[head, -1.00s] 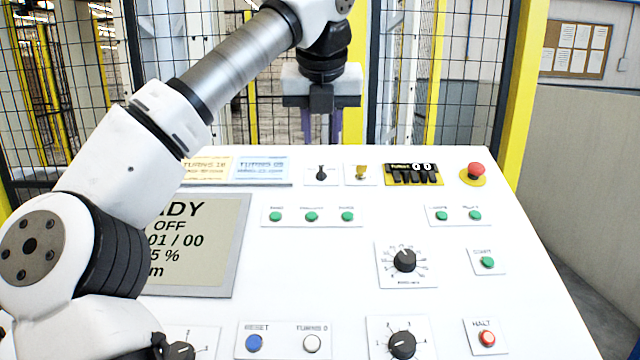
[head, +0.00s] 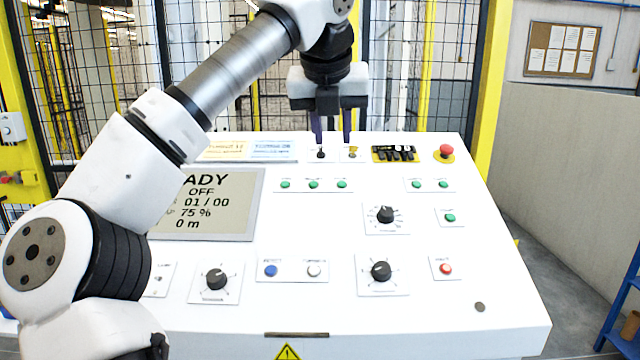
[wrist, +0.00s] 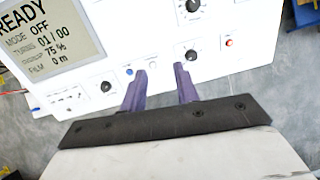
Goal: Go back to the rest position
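My gripper (head: 333,138) hangs at the far edge of the white control panel (head: 320,215) in the head view, with its fingers pointing down. In the wrist view its two purple fingers (wrist: 160,82) stand apart with nothing between them. The wrist view looks past them to the panel's lower knobs and buttons. The display (head: 205,205) reads READY, mode OFF, 01 / 00, 75 % and 0 m.
A red mushroom button (head: 446,151) sits at the panel's far right corner. Mesh fencing (head: 430,75) stands behind the panel. Grey floor (head: 540,265) is open on the right, with a blue frame (head: 622,310) at the edge.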

